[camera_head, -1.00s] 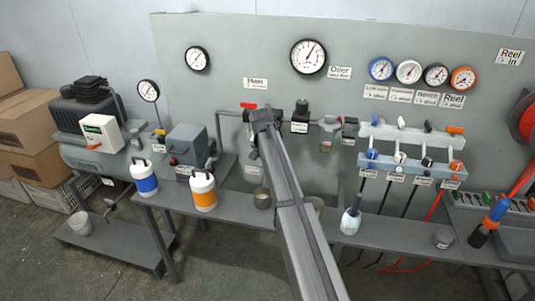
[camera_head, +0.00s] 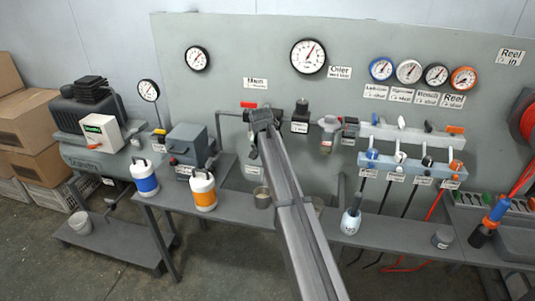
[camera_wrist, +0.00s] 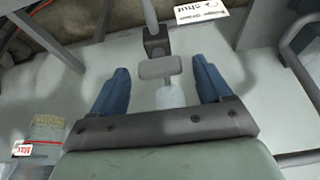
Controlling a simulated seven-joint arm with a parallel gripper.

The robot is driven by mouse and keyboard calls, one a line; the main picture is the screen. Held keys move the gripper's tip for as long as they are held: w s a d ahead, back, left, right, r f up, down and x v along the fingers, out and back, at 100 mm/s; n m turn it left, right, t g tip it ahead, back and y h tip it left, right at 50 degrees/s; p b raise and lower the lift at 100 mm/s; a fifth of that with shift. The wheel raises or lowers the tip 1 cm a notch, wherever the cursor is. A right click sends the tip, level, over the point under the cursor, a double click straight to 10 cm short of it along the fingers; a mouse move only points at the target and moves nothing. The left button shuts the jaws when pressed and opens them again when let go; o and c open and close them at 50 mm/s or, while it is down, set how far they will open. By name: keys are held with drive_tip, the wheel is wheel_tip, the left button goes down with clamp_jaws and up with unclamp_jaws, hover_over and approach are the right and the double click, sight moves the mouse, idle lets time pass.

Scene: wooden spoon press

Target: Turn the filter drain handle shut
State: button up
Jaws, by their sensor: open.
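In the wrist view a small grey T-shaped handle (camera_wrist: 160,68) sticks out below a dark block (camera_wrist: 156,42) on a grey pipe. My gripper (camera_wrist: 160,70) is open, with one blue finger on each side of the handle. A gap shows between the handle and each finger. A pale translucent piece (camera_wrist: 170,97) lies below the handle, between the fingers. A white label (camera_wrist: 202,17) near the block ends in "shut"; its other words are too small to read surely. In the head view my arm reaches up to the pipework, hiding the handle and most of the gripper.
In the head view a red lever (camera_head: 248,105) is on the pipe just left of my arm. A black-topped unit (camera_head: 300,115) and another fitting (camera_head: 328,124) are close on the right. A small cup (camera_head: 262,197) stands on the bench (camera_head: 385,232) below. Gauges hang above.

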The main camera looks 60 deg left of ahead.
drive_tip(key=v, duration=1.3)
drive_tip(key=shift+d+r, duration=0.2)
drive_tip(key=shift+r, duration=0.1)
drive_tip(key=shift+s, duration=0.15)
